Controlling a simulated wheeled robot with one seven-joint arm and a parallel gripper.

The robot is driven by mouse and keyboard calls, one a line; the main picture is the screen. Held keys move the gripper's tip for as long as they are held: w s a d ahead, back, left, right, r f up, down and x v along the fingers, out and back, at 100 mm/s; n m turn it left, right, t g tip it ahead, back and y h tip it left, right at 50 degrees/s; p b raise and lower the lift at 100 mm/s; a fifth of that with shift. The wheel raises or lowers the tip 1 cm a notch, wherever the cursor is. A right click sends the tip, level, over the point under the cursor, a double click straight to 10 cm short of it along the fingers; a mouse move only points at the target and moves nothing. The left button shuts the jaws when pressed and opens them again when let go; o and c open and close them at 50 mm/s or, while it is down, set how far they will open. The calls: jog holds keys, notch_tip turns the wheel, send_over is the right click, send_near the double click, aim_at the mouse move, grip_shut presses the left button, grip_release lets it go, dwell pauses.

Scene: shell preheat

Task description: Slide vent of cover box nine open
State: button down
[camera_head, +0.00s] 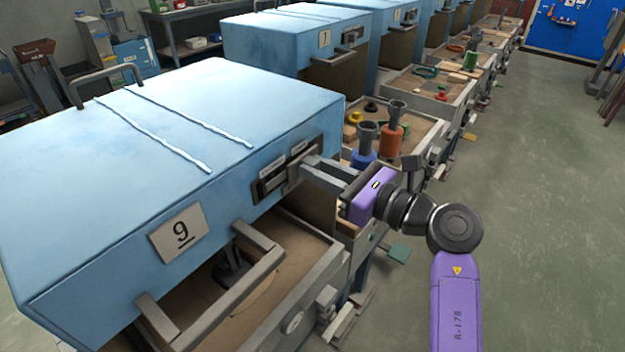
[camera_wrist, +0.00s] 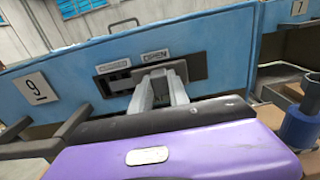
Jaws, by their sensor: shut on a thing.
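The blue cover box nine (camera_head: 150,130) carries a "9" plate (camera_head: 178,234). Its vent (camera_head: 268,186) is a dark plate with a slot on the front face. In the wrist view, the vent plate (camera_wrist: 112,84) has a CLOSED label on the left and an OPEN label (camera_wrist: 155,56) on the right. My gripper (camera_head: 306,168) reaches the vent from the right, its fingers shut on the vent's slider. In the wrist view, the fingers (camera_wrist: 160,82) meet the slider below the OPEN label.
A grey handle frame (camera_head: 262,262) sticks out below the box front, over an open sand bed. Blue (camera_head: 365,140) and orange (camera_head: 391,128) posts stand to the right, close to my gripper. More blue boxes line up behind. Open floor lies at right.

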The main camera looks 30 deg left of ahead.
jog(key=shift+w+d, duration=0.1)
jog(key=shift+w, duration=0.1)
jog(key=c, duration=1.2)
grip_release()
jog(key=shift+c, duration=0.2)
jog(key=d+b, duration=0.1)
jog(key=d, duration=0.6)
jog(key=shift+s+d, duration=0.3)
jog(key=shift+d, duration=0.1)
